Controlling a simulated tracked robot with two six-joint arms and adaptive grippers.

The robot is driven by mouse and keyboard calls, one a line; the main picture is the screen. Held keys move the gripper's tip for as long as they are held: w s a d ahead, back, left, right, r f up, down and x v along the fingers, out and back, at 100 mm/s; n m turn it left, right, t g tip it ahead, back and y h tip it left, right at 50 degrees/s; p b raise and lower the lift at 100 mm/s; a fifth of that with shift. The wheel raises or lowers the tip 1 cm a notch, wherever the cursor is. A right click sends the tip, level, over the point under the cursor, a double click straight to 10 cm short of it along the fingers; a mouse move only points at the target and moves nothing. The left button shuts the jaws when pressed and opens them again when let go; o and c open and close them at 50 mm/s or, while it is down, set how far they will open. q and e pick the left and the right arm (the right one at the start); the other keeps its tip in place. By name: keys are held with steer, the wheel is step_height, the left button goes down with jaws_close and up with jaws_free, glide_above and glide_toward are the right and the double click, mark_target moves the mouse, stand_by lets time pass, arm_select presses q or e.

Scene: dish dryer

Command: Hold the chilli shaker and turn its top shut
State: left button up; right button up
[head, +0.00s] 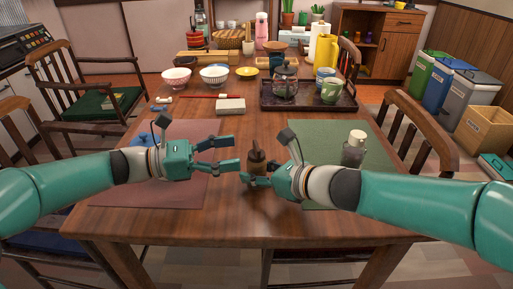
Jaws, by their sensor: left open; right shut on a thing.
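The chilli shaker (257,158), a small brown bottle with a darker narrow top, stands upright at the front middle of the table. My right gripper (256,175) comes in from the right and is shut on its lower part, hiding some of the body. My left gripper (235,152) is open, its fingers pointing right, just left of the shaker's upper part. I cannot tell whether its fingers touch the shaker. Whether the top is open or shut is too small to tell.
A second shaker with a white cap (357,135) stands on the green mat (379,158) behind my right arm. A pink mat (190,194) lies under my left arm.

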mark_target(254, 148)
arm_select(q)
steer(key=x, duration=0.6)
steer(key=shift+c, duration=0.2)
steer(key=c, duration=1.1)
steer(key=shift+w+m+g, duration=0.15)
steer(key=shift+m+g, duration=0.65)
steer(key=shift+g, duration=0.3)
steer(key=shift+c, duration=0.2)
steer(key=shift+g, duration=0.3)
steer(key=o, duration=1.2)
